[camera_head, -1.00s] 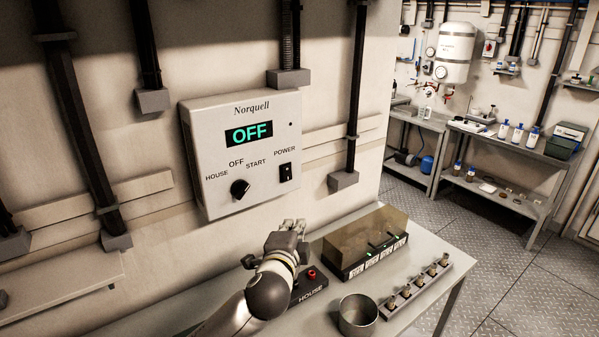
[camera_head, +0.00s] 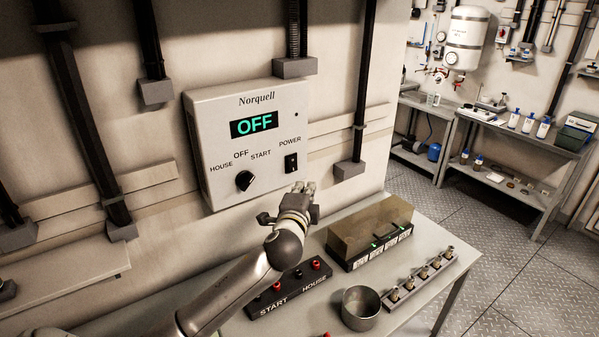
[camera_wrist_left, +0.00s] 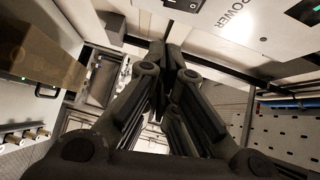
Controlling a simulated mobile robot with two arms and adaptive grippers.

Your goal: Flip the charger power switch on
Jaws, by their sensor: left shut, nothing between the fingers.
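The white Norquell charger box (camera_head: 215,140) is on the wall, and its display (camera_head: 254,124) reads OFF in green. The black power switch (camera_head: 291,163) sits under the word POWER on the box's right side. A black rotary knob (camera_head: 244,181) is to its left, among the labels HOUSE, OFF and START. My left gripper (camera_head: 308,188) is shut and empty, just below and slightly right of the switch, apart from it. In the left wrist view the shut fingers (camera_wrist_left: 174,52) point towards the box, with the switch (camera_wrist_left: 216,5) at the top edge. My right gripper is not in view.
A bench (camera_head: 440,280) below holds a black terminal block (camera_head: 285,292) marked START and HOUSE, a metal cup (camera_head: 360,309), a battery with a brownish cover (camera_head: 370,230) and a rack of several terminals (camera_head: 420,276). A conduit (camera_head: 360,90) runs down the wall right of the box.

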